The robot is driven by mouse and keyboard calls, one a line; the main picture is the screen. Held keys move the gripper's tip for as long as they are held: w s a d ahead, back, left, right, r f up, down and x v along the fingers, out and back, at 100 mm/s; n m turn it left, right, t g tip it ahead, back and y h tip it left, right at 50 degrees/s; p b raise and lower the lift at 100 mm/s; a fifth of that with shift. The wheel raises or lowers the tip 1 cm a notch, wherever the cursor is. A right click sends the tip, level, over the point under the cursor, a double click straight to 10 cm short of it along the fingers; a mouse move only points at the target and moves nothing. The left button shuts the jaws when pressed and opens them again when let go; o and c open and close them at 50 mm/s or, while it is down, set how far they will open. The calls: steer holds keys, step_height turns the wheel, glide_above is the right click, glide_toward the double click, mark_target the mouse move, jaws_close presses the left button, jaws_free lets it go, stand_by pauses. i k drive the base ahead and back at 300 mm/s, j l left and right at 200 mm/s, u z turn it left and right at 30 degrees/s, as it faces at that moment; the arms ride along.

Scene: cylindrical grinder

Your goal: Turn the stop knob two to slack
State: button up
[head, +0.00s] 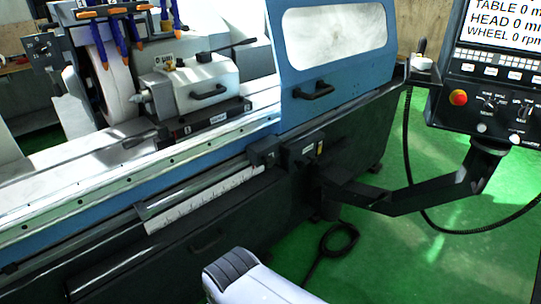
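The blue and black cylindrical grinder (330,112) fills the left and middle of the head view. Along its front runs a rail with a white graduated scale (205,200). A small black block (264,152) sits at the rail's right end, beside a larger black housing (301,150). I cannot tell which part is stop knob two, or whether it is tight or slack. A white and dark grey part of my own arm shows at the bottom centre, in front of the machine and apart from the rail. My gripper is not in view.
A control panel (490,80) with a red button (458,97) hangs at the right on a black support arm (420,195). Bare floor lies at the lower right.

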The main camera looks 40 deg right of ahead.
mark_target(269, 161)
steer(key=i+l, duration=0.1)
steer(key=l, duration=0.25)
steer(key=i+l, duration=0.15)
steer(key=l, duration=0.2)
steer(key=i+l, duration=0.1)
steer(key=l, duration=0.25)
steer(key=i+l, duration=0.15)
steer(key=l, duration=0.2)
steer(key=i+l, duration=0.1)
steer(key=l, duration=0.25)
steer(key=z, duration=0.05)
